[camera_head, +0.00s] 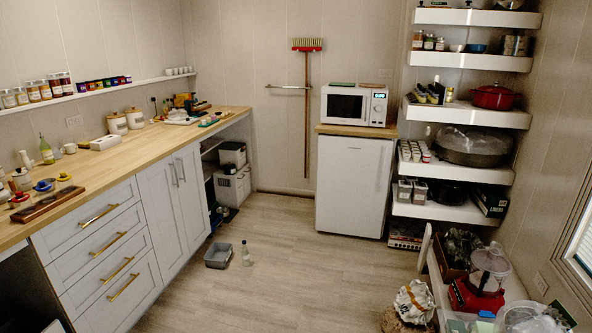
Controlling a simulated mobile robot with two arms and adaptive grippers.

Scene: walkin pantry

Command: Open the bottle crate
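Neither of my grippers shows in the head view. A small grey open-topped crate (208,263) sits on the floor, right of the cabinet doors. A clear glass bottle (246,257) stands upright on the floor just right of it. What is inside the crate is too small to make out. No lid on it can be made out. Two box-like containers (232,186) are stacked in the open space under the far end of the counter. I cannot tell for certain which container is the bottle crate.
A long wooden counter (100,168) with drawers and cabinet doors runs along the left. A small white fridge (352,185) with a microwave (352,105) stands at the back. The middle floor (300,265) is clear.

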